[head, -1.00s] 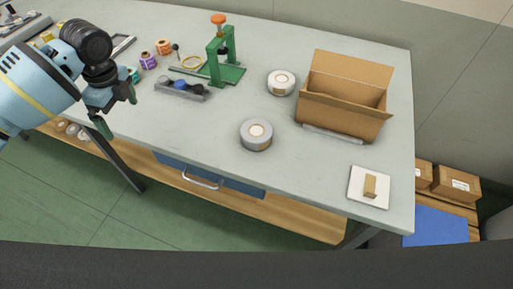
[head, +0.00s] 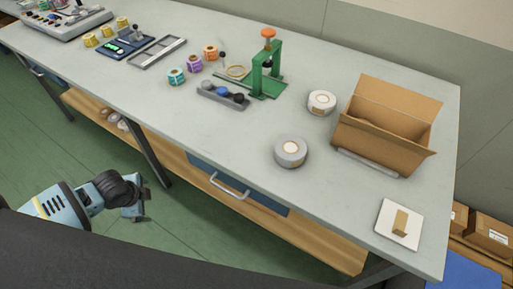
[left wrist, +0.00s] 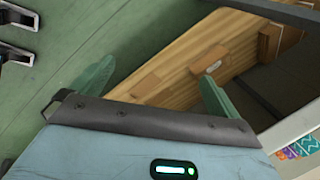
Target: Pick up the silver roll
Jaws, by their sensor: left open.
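A silver-grey roll (head: 291,152) with a pale core label lies flat on the workbench (head: 340,205), near its front edge. A whiter roll (head: 322,102) lies behind it, beside the cardboard box. My left gripper (head: 142,200) is low at the left, in front of the bench and well away from both rolls. In the left wrist view its two green fingers (left wrist: 153,90) are spread with nothing between them. That view looks toward the wooden lower shelf (left wrist: 165,65) and shows neither roll. My right gripper is not in view.
An open cardboard box (head: 385,135) stands at the right of the bench. A green press (head: 268,70) and a small grey tray (head: 222,96) stand behind left. A white plate (head: 399,224) with a brown piece lies front right. The bench around the silver roll is clear.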

